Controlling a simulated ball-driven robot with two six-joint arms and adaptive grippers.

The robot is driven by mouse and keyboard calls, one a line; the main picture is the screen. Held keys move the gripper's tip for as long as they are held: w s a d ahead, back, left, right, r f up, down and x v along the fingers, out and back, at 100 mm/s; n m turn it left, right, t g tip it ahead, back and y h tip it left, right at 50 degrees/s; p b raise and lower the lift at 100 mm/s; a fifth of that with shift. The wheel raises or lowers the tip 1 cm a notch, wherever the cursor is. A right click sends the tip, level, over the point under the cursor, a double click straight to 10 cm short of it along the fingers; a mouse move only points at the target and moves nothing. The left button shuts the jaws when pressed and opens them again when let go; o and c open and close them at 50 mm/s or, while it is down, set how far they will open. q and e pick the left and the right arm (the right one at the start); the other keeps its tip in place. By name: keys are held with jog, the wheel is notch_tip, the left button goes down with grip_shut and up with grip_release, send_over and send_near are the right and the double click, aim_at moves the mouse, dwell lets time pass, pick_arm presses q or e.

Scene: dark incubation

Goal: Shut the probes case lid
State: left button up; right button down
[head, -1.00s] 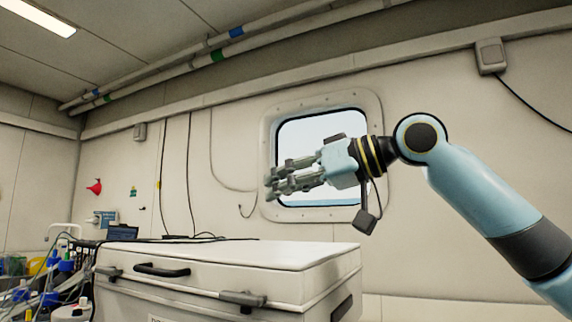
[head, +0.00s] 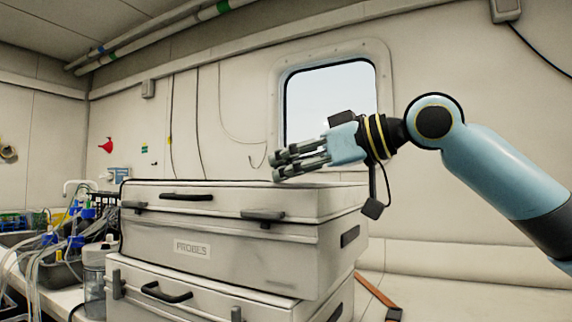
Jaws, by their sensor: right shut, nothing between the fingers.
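The probes case (head: 215,252) is a pale grey box with a "PROBES" label on its front, standing on another case. Its lid (head: 180,209) lies down over the body, with a seam along the front; I cannot tell whether it is fully seated. A dark handle (head: 186,197) and two latches (head: 262,214) show on the front. My right gripper (head: 278,167) is shut and empty, pointing left at the lid's top rear right area. It appears just above or at the lid; contact cannot be told. My left gripper is not in view.
A second pale case (head: 205,298) supports the probes case. At left, a bench holds tangled tubes, a grey bin (head: 62,272) and a clear container (head: 95,290). A window (head: 330,100) is in the wall behind. A padded bench (head: 460,270) lies to the right.

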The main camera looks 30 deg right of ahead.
jog(key=shift+f, duration=0.45)
pick_arm(q)
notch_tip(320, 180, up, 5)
jog(key=p, duration=0.5)
pick_arm(e)
notch_tip(320, 180, up, 5)
jog(key=shift+f, duration=0.1)
jog(key=shift+s+d+b, duration=0.15)
jog(key=shift+s+b, duration=0.05)
jog(key=shift+b, duration=0.15)
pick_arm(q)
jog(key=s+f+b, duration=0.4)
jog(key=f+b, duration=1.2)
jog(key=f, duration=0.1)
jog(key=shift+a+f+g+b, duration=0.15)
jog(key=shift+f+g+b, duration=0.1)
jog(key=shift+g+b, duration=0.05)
pick_arm(e)
jog(key=v, duration=0.9)
jog(key=shift+s+r, duration=0.2)
jog(key=shift+r, duration=0.05)
jog(key=shift+d, duration=0.2)
